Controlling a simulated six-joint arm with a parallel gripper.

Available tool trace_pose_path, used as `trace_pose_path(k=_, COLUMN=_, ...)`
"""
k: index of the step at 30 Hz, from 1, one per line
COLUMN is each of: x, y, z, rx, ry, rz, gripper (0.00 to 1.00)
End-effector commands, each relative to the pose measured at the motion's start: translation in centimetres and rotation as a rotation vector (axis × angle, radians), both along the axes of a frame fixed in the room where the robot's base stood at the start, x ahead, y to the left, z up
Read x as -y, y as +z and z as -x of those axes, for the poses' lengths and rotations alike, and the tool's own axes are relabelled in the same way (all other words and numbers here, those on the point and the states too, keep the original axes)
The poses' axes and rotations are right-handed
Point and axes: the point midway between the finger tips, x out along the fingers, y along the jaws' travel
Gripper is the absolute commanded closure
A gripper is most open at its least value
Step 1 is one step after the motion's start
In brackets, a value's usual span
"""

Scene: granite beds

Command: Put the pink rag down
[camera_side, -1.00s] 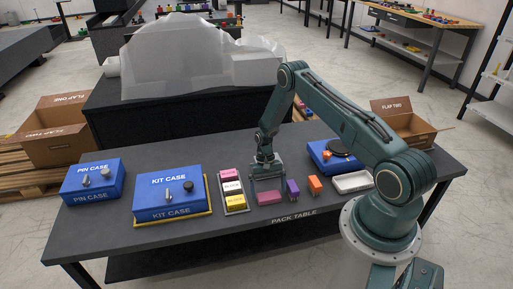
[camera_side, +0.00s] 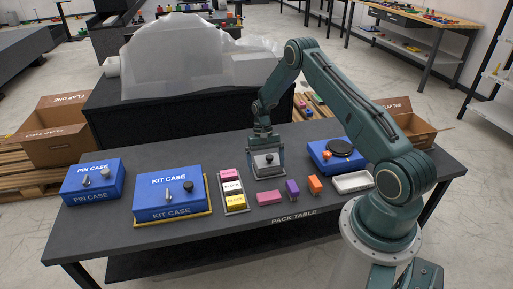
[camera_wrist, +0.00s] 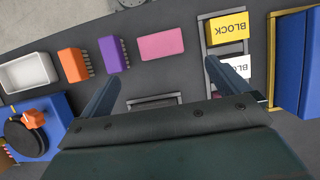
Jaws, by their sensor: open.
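The pink rag (camera_side: 270,198) lies flat on the black pack table (camera_side: 330,222) near its front edge, between the block rack and the purple piece. In the wrist view the rag (camera_wrist: 161,43) is a plain pink rectangle, just beyond the gap between my fingers and touched by neither. My gripper (camera_side: 267,172) points down behind the rag and is apart from it. In the wrist view my gripper (camera_wrist: 161,72) has its two fingers wide apart with nothing held. A grey item with a dark knob (camera_side: 267,159) shows at the gripper, partly hidden by it.
The block rack (camera_side: 236,211) stands left of the rag, then the blue kit case (camera_side: 168,191) and pin case (camera_side: 91,181). A purple piece (camera_side: 292,190), an orange piece (camera_side: 315,184) and a white tray (camera_side: 352,182) lie right. A blue case (camera_side: 318,155) sits behind the tray.

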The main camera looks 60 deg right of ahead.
Motion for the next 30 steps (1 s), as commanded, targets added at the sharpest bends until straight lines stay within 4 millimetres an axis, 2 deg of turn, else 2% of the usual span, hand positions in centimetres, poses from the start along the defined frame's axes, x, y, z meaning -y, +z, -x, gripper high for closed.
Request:
trace_pose_path(k=13, x=0.0, y=0.1, z=0.0, rx=0.002, ry=0.002, rz=0.001, gripper=0.0)
trace_pose_path(k=17, x=-0.2, y=0.9, z=-0.3, rx=0.011, ry=0.01, rz=0.006, gripper=0.0)
trace_pose_path(k=23, x=-1.0, y=4.5, z=-1.3, rx=0.047, ry=0.047, rz=0.029, gripper=0.0)
trace_pose_path(k=30, x=-3.2, y=11.6, z=-2.3, rx=0.123, ry=0.123, rz=0.072, gripper=0.0)
